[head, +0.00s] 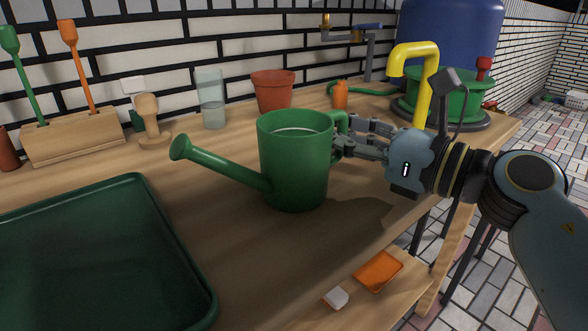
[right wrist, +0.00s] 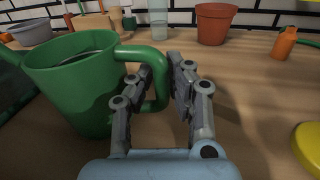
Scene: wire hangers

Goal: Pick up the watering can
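The green watering can (head: 294,165) stands upright on the wooden table, its spout pointing left and its handle (head: 341,122) on the right. In the right wrist view its body (right wrist: 80,88) fills the left side, and the looped handle (right wrist: 160,88) is between my fingers. My right gripper (head: 345,136) comes in from the right at handle height, and it also shows in the right wrist view (right wrist: 160,72). Its fingers look apart around the handle, one partly covering it; firm contact cannot be made out. My left gripper is not in view.
A dark green tray (head: 150,200) lies at the front left. Behind the can are a glass (head: 210,98), a terracotta pot (head: 273,92) and an orange bottle (head: 340,96). A yellow hooked handle (head: 428,75) stands close behind my right gripper.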

